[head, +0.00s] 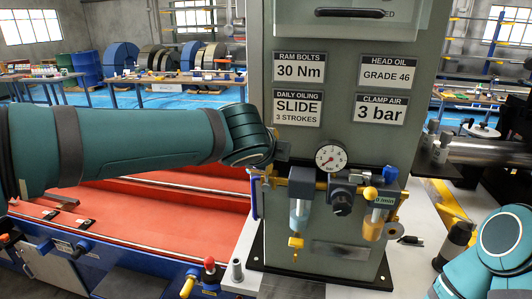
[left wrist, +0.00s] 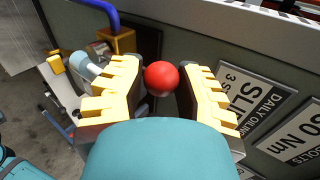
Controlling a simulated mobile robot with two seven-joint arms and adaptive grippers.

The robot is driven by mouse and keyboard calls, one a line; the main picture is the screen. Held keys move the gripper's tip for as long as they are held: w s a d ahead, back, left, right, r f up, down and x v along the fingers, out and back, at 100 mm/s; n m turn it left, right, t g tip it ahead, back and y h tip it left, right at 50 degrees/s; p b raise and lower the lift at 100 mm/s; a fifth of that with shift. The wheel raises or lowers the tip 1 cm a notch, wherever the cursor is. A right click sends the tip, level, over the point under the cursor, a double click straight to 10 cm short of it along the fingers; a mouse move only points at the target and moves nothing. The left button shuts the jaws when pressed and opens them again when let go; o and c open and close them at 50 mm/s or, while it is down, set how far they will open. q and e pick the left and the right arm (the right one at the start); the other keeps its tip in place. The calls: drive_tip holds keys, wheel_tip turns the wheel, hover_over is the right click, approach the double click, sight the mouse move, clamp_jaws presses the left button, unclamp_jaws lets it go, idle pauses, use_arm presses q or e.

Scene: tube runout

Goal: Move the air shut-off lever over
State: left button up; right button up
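In the left wrist view a red ball knob (left wrist: 161,78) on a thin dark stem, apparently the shut-off lever's end, sits between the fingertips of my left gripper (left wrist: 163,88). The yellow fingers stand apart on both sides of it, with a narrow gap showing. A brass-coloured valve body (left wrist: 117,40) with a blue hose lies beyond. In the head view my left gripper (head: 274,158) is at the left end of the air unit (head: 342,188), and my arm hides the knob. My right arm shows at the lower right; its gripper is out of view.
A pressure gauge (head: 331,158), two bowls and a yellow knob (head: 370,193) sit right of my left gripper. The grey cabinet (head: 345,60) stands directly behind. Another red-knobbed control (head: 209,264) stands below left. A red-topped bed (head: 170,225) extends left.

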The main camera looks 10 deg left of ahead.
use_arm(q)
drive_tip(key=o, duration=0.4)
drive_tip(key=shift+w+a+r, duration=0.1)
drive_tip(key=shift+w, duration=0.2)
drive_tip(key=shift+s, duration=0.2)
drive_tip(key=v, duration=1.1)
drive_tip(key=shift+s+r, duration=0.15)
drive_tip(key=shift+s, duration=0.2)
